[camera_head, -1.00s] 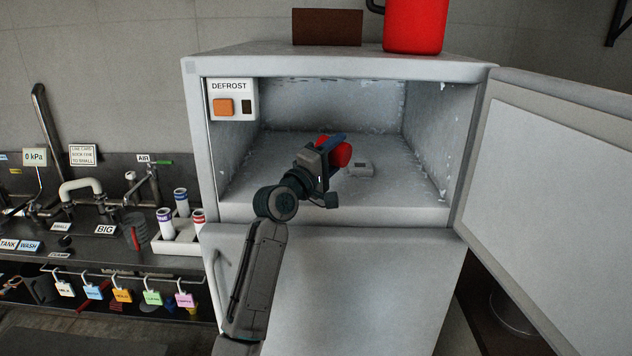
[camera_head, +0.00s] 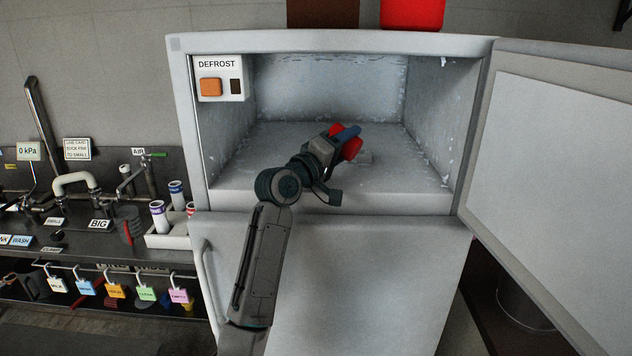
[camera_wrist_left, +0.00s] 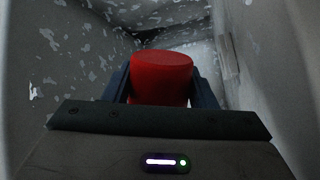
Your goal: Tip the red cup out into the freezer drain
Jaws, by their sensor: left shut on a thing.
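The red cup (camera_head: 352,149) is inside the open freezer compartment (camera_head: 270,185), held by my left gripper (camera_head: 342,140). In the left wrist view the red cup (camera_wrist_left: 161,78) sits between the two dark fingers, which are shut on it. The cup looks tilted in the head view, but its mouth and contents are hidden. The freezer drain (camera_head: 365,157) seems to be the small grey piece on the compartment floor, partly hidden behind the cup. My right gripper is not in view.
The freezer door (camera_head: 560,170) stands open to the right. A DEFROST panel (camera_head: 220,78) with an orange button is at the upper left of the opening. Frosty walls bound the compartment closely. A red container (camera_head: 412,14) and a brown box (camera_head: 323,13) stand on top.

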